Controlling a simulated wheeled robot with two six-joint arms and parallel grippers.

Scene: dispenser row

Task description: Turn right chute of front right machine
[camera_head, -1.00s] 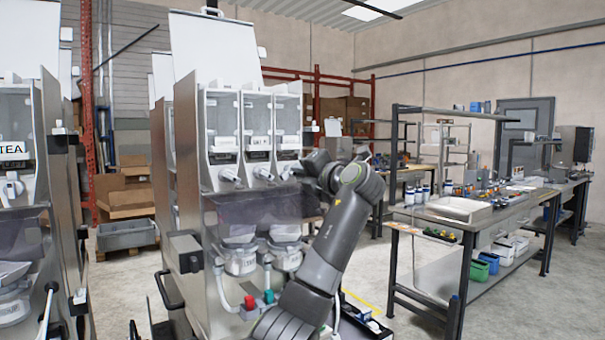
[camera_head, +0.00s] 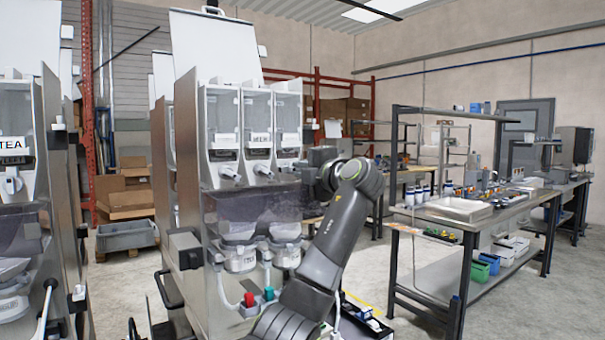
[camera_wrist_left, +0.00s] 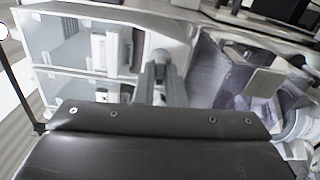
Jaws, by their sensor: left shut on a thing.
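The front right machine (camera_head: 189,205) stands left of centre in the head view, with three clear canisters side by side. Its left chute (camera_head: 229,172) and middle chute (camera_head: 263,170) are white and point down to the right. The right chute is mostly hidden behind my left gripper (camera_head: 299,171), which reaches it from the right. In the left wrist view, my left gripper's fingers (camera_wrist_left: 164,75) are closed around the grey-white right chute (camera_wrist_left: 162,56) at the canister front. The chute's exact angle is hard to tell. My right gripper is in neither view.
Below the chutes sit a clear smoky bin (camera_head: 245,215) and white containers (camera_head: 240,260). A second machine marked TEA (camera_head: 15,150) stands at the left edge. A workbench (camera_head: 500,210) with trays is at the right, with open floor between it and the machine.

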